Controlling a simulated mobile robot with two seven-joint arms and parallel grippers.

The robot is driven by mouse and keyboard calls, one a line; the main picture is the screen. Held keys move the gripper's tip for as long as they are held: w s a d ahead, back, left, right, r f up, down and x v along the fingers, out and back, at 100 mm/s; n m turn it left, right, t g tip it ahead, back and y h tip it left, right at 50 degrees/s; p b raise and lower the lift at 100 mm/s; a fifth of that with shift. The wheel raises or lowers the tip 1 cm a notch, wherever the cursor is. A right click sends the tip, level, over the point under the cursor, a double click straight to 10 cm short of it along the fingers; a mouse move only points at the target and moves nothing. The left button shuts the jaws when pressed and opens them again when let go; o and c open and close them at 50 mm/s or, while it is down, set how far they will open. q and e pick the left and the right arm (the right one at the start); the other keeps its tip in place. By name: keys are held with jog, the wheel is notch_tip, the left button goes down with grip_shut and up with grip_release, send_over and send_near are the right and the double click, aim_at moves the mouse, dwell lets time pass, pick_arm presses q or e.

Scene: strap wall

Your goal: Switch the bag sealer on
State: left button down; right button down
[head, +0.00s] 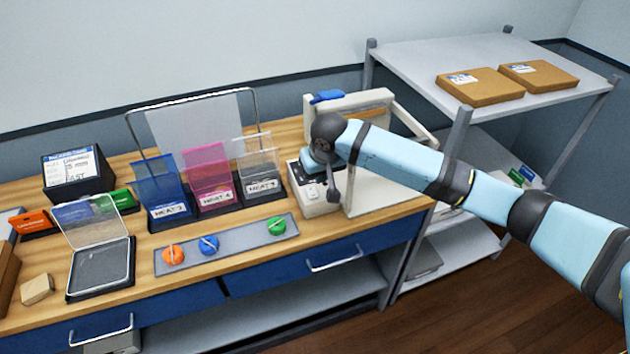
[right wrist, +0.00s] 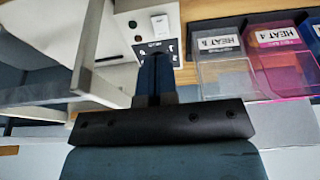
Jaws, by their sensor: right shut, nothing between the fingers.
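The bag sealer (head: 315,207) is a cream machine with a blue-topped arm, at the right end of the wooden bench. Its front control panel shows a small pale switch (head: 311,192), which also shows as a white rocker (right wrist: 160,22) in the right wrist view. My right gripper (right wrist: 155,72) is shut and empty, its fingers pointing at the dark lower part of the panel, below the rocker in that picture. I cannot tell whether the fingertips touch the panel. In the head view my wrist hides part of the sealer and the fingertips. My left gripper is not in view.
Blue, pink and clear bag holders (head: 210,180) with HEAT labels stand left of the sealer. A grey strip (head: 228,244) with orange, blue and green knobs lies before them. A grey shelf rack (head: 410,62) with two cardboard boxes stands to the right.

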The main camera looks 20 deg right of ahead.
jog(key=v, duration=0.4)
jog(key=shift+s+d, duration=0.15)
jog(key=shift+s, duration=0.25)
jog(key=shift+f, duration=0.1)
jog(key=s+a+f+n+t+y, duration=0.1)
jog(key=s+a+f+t+y, duration=0.15)
jog(key=s+a+f, duration=0.4)
jog(key=s+a+f+n+t+y, duration=0.1)
jog(key=s+a+f+y, duration=0.2)
jog(key=f, duration=0.6)
jog(key=s+d+f+t, duration=0.1)
jog(key=s+d+f, duration=0.1)
jog(key=s, duration=0.4)
jog(key=s+d+f+t+h, duration=0.1)
jog(key=s+d+f, duration=0.2)
jog(key=s, duration=0.4)
jog(key=s+d+f+t+h, duration=0.1)
jog(key=s+d+f+t, duration=0.1)
jog(key=s, duration=0.5)
jog(key=shift+s+d+f+n, duration=0.15)
jog(key=shift+d+f+n, duration=0.15)
jog(key=shift+d+f, duration=0.4)
